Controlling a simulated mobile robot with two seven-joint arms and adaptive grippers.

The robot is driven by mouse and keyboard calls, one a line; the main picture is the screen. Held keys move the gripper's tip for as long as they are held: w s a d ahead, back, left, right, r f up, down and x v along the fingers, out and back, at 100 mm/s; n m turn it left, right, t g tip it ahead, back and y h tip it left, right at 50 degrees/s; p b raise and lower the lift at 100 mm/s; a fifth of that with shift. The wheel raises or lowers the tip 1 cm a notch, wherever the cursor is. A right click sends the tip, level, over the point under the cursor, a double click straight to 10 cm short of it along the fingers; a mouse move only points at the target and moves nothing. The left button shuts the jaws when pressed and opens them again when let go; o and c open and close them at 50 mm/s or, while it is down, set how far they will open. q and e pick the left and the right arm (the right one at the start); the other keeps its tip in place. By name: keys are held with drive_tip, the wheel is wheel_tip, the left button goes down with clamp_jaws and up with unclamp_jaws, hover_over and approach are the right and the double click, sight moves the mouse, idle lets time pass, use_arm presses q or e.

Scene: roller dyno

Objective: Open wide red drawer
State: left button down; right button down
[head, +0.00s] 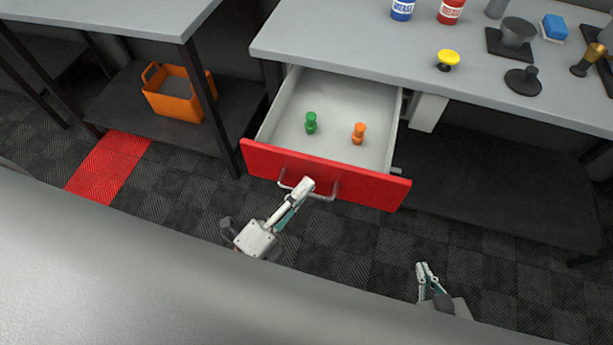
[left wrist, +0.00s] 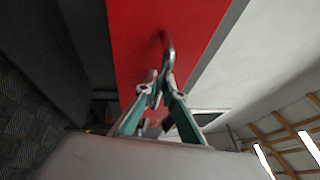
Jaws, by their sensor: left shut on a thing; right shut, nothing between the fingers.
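The wide red drawer (head: 325,176) is pulled out from under the grey workbench, and its pale inside shows in the head view. A green stamp-like item (head: 311,123) and an orange one (head: 358,133) stand inside it. My left gripper (head: 304,187) is at the metal handle (head: 320,197) on the drawer front. In the left wrist view, my left gripper (left wrist: 160,92) is shut on the handle (left wrist: 169,52), close to the red front (left wrist: 140,35). My right gripper (head: 424,270) is shut and empty, low and right of the drawer, apart from it.
On the workbench (head: 330,45) stand a blue bottle (head: 402,9), a red bottle (head: 451,11), a yellow knob (head: 448,58) and dark tools. An orange crate (head: 178,100) sits on a low shelf at the left. The floor in front of the drawer is clear.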

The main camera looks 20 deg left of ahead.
use_arm(q)
drive_tip(key=shift+s, duration=0.1)
drive_tip(key=c, duration=2.4)
unclamp_jaws()
use_arm(e)
drive_tip(key=shift+s+f, duration=0.1)
use_arm(q)
drive_tip(key=v, duration=1.2)
